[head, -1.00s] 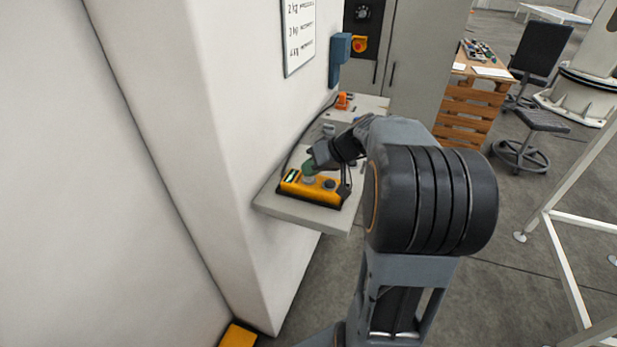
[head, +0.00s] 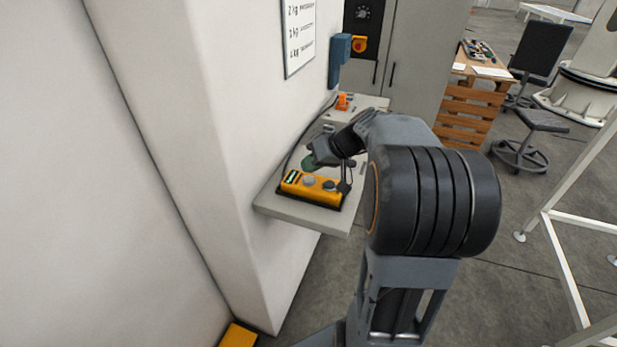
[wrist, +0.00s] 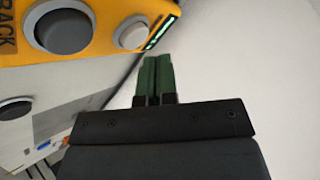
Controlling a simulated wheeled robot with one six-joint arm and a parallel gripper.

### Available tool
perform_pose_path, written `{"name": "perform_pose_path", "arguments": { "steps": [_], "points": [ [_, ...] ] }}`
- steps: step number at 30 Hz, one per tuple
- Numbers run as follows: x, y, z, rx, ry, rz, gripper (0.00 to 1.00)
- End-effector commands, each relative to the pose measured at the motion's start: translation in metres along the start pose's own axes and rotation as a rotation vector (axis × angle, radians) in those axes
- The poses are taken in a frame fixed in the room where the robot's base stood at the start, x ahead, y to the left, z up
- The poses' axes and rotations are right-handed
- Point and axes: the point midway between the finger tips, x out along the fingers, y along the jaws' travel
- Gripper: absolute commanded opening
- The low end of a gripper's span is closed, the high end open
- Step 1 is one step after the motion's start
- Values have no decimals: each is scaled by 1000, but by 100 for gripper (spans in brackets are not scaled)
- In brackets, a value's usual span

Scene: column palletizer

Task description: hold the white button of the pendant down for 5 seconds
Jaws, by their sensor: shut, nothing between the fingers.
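The yellow pendant (head: 318,193) lies on a grey shelf (head: 305,214) against the wall. Its white button (head: 309,181) shows between a small lit display and a darker button. In the wrist view the white button (wrist: 132,33) is uncovered at the upper middle, beside a larger grey button (wrist: 62,27). My gripper (head: 307,164) has green fingers and is at the far side of the pendant, apart from the white button. In the wrist view my gripper (wrist: 158,62) is shut and empty, its tips just below and right of that button.
An orange object (head: 342,101) sits at the far end of the shelf. A cable runs along the wall beside the pendant. A blue box (head: 340,58) hangs on the wall above. Open floor lies right of the shelf.

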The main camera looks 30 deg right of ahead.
Motion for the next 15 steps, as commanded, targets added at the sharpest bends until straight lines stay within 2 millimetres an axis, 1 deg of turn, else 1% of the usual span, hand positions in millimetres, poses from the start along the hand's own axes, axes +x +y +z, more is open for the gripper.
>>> {"name": "perform_pose_path", "arguments": {
  "steps": [8, 15],
  "points": [
    [0, 0, 0, 0, 0, 0, 0],
    [-9, -6, -6, -1, 0, 0, 0]
  ]
}}
